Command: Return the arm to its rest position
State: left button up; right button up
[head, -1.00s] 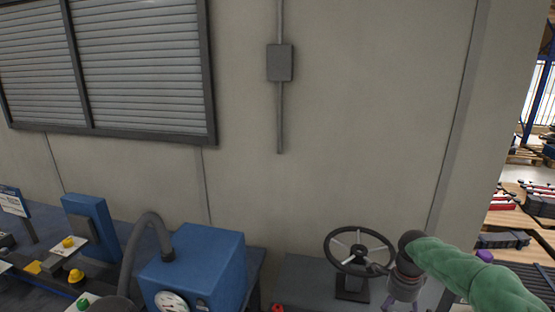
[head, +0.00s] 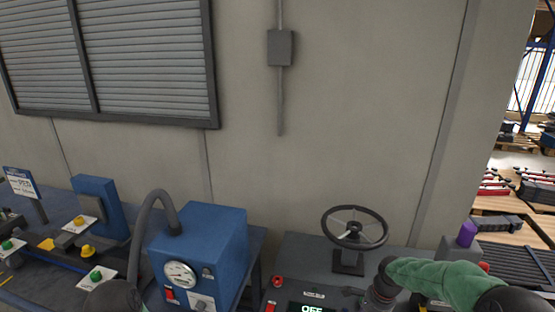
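My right arm (head: 440,281), in a green sleeve, comes in from the lower right. Its dark wrist (head: 380,288) points down at the bottom edge, in front and to the right of the steering wheel (head: 355,228), apart from it in the picture. The fingers of my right gripper are cut off or too unclear to read. A dark rounded part at the lower left edge (head: 112,297) seems to be my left arm. My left gripper is out of view.
A blue box with a gauge (head: 180,273) and a grey hose stands left of centre. A dark console with a display reading OFF (head: 312,309) lies below the wheel. Coloured buttons line the left bench. A purple cylinder (head: 467,234) stands at right.

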jog(key=s+a+f+n, duration=0.1)
jog(key=f, duration=0.1)
jog(key=s+a+f, duration=0.1)
jog(key=f, duration=0.2)
jog(key=s+a+f+n+y, duration=0.1)
jog(key=a+f, duration=0.1)
jog(key=shift+f+n, duration=0.3)
jog(key=s+a+f+n+y, duration=0.1)
jog(key=s+a+f+n, duration=0.3)
jog(key=s, duration=0.4)
jog(key=s+a+f+n, duration=0.2)
jog(key=s+a+f, duration=0.2)
jog(key=s+f, duration=0.25)
jog(key=s+a+f+n+y, duration=0.1)
jog(key=s+a+f+n, duration=0.35)
jog(key=s, duration=0.35)
notch_tip(320, 180, down, 9)
jog(key=w+b, duration=0.1)
jog(key=b, duration=0.9)
jog(key=shift+w+a, duration=0.35)
jog(key=shift+w, duration=0.05)
jog(key=shift+r, duration=0.2)
